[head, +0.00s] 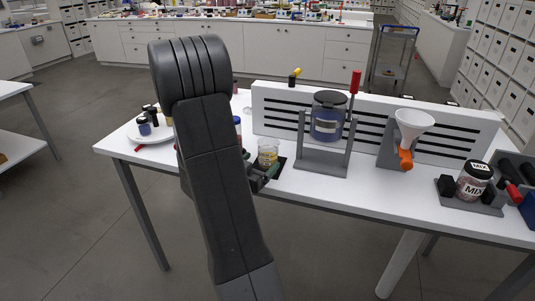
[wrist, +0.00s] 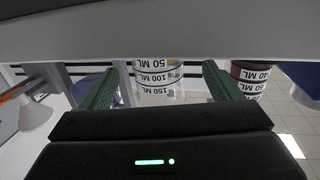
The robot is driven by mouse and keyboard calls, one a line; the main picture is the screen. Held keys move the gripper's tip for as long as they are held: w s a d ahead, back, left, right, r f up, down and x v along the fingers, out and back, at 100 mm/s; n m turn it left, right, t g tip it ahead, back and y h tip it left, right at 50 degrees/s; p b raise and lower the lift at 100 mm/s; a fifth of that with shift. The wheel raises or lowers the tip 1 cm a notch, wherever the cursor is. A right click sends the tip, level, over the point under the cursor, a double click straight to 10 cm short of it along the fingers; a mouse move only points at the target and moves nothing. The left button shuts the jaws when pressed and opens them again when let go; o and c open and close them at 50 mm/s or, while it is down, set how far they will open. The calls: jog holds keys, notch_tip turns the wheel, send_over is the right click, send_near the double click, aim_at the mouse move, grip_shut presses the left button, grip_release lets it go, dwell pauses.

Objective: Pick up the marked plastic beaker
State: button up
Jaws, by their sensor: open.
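The marked plastic beaker (head: 268,150) is clear, with yellowish markings, and stands upright on a dark pad on the white table in the head view. In the wrist view the beaker (wrist: 157,78) appears upside down, with bands reading 50, 100 and 150 ML. My gripper (head: 263,178) is low at the beaker's near side, partly hidden by my arm. In the wrist view my gripper (wrist: 160,72) is open, with one green finger on each side of the beaker. A gap shows on both sides; contact is not visible.
A dark red marked container (wrist: 250,75) stands just outside one finger. A blue jar in a grey stand (head: 329,120), a white funnel (head: 414,124) and a MIX jar (head: 473,182) stand to the right. A plate with small jars (head: 150,137) is at left.

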aim_at(263, 161)
jog(key=shift+w+d, duration=0.3)
jog(key=shift+w, duration=0.05)
jog(key=p+x, duration=0.1)
jog(key=x, duration=0.3)
jog(key=shift+w+d+f, duration=0.15)
jog(key=shift+d, duration=0.05)
jog(key=shift+c, duration=0.3)
jog(key=c, duration=1.1)
